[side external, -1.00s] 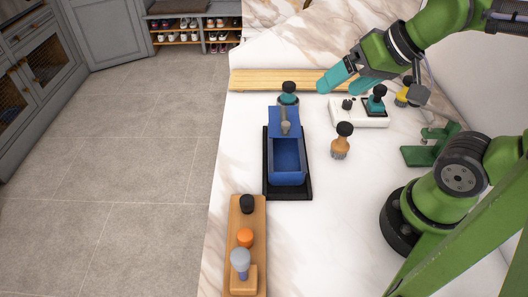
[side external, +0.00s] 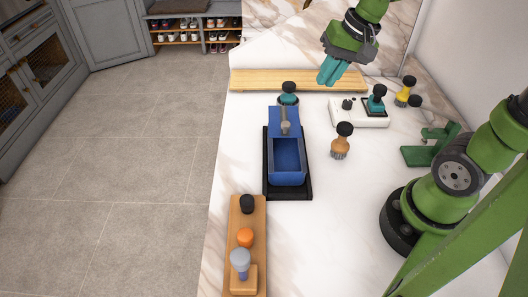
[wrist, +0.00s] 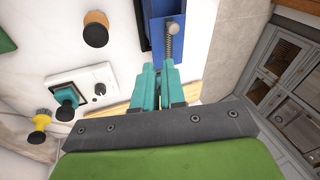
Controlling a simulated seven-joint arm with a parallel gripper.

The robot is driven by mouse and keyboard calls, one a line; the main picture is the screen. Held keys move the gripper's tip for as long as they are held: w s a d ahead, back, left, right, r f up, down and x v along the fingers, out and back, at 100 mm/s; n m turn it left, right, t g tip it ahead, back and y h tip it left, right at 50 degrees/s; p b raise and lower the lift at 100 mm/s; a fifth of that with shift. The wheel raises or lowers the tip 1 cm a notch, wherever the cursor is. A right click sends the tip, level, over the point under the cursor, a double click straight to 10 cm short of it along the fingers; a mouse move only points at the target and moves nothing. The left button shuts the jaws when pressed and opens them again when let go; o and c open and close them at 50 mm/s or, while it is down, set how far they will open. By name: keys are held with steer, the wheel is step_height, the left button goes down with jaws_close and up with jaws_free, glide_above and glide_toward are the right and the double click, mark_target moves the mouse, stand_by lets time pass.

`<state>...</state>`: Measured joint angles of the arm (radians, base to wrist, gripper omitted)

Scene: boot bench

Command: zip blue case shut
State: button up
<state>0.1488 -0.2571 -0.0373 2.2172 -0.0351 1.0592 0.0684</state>
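The blue case (side external: 286,178) lies in a black tray (side external: 267,170) in the middle of the bench. Its far part is covered by a flat blue top, and its near part is an open hollow. A grey ribbed pull with a round end (side external: 286,127) sits over the covered part; it also shows in the wrist view (wrist: 173,38), just beyond my fingertips. My gripper (side external: 329,80) hangs above the bench, behind and right of the case, apart from it. Its teal fingers are close together with nothing visible between them. In the wrist view, they hide the case's far end.
A teal, black-topped tool (side external: 288,92) stands just beyond the case. A wooden brush (side external: 342,142) stands to its right, with a white box (side external: 360,115) behind. A wooden rack (side external: 242,215) of knobs is in front. A green stand (side external: 430,147) is at right.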

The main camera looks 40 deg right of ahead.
steer(key=w+d+f+m+g, duration=0.1)
steer(key=w+d+m, duration=0.1)
steer(key=w+d+f+m+g+y, duration=0.1)
steer(key=w+d+f+m, duration=0.1)
steer(key=w+d+f+m+g, duration=0.1)
steer(key=w+d, duration=0.1)
steer(key=w, duration=0.1)
steer(key=shift+d+f+m+g+y, duration=0.15)
steer(key=shift+m+g+y, duration=0.15)
steer(key=shift+m, duration=0.1)
jaws_close()
steer(key=m+y, duration=0.1)
steer(key=m, duration=0.2)
glide_above(293, 126)
steer(key=d, duration=0.2)
steer(key=shift+g, duration=0.3)
steer(key=f, duration=0.8)
steer(key=shift+w+a, duration=0.15)
steer(key=shift+a, duration=0.8)
steer(key=s+a, duration=0.8)
steer(key=shift+s, duration=0.2)
